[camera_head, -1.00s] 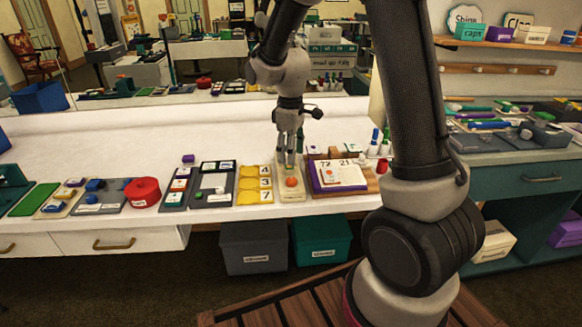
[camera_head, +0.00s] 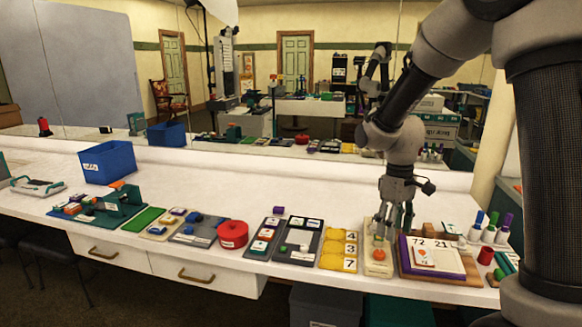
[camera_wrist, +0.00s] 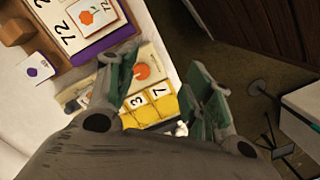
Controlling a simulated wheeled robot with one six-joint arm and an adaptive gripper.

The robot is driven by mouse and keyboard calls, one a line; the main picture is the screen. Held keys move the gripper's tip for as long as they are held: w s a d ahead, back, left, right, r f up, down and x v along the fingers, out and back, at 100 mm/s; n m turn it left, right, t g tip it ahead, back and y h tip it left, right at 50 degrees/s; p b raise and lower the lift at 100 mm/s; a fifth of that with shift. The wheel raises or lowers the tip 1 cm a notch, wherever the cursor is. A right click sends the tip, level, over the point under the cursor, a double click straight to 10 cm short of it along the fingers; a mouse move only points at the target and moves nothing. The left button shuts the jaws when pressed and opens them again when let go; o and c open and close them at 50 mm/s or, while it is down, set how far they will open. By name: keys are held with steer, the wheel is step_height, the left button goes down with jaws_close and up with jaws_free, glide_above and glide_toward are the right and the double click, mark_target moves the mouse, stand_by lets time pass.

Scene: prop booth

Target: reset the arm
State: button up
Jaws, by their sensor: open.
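My gripper (camera_head: 393,226) hangs fingers-down above a cream board (camera_head: 378,268) with an orange round piece (camera_head: 379,254) on it. In the wrist view my gripper (camera_wrist: 172,90) has its two green-padded fingers spread well apart, with nothing between them. The orange piece (camera_wrist: 142,72) and the yellow number board (camera_wrist: 150,108) show beyond and between the fingers. In the head view the yellow board (camera_head: 338,249) lies just left of the cream board. Whether the fingertips touch the cream board cannot be told.
A wooden board with a purple calendar-like pad (camera_head: 432,262) lies close on the right, with upright markers (camera_head: 489,226) behind it. A red round container (camera_head: 232,234) and several activity boards lie left. A blue bin (camera_head: 108,162) stands farther left. The white counter behind them is mostly clear.

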steer(key=s+d+r+m+t, duration=0.2)
steer(key=s+d+r+m, duration=0.1)
steer(key=s+r, duration=0.5)
steer(key=s+d+r+m+t, duration=0.3)
steer(key=s+r, duration=0.4)
steer(key=s, duration=0.5)
steer(key=shift+s+d+r+t, duration=0.3)
steer(key=shift+s+d+r, duration=0.1)
steer(key=shift+d, duration=0.15)
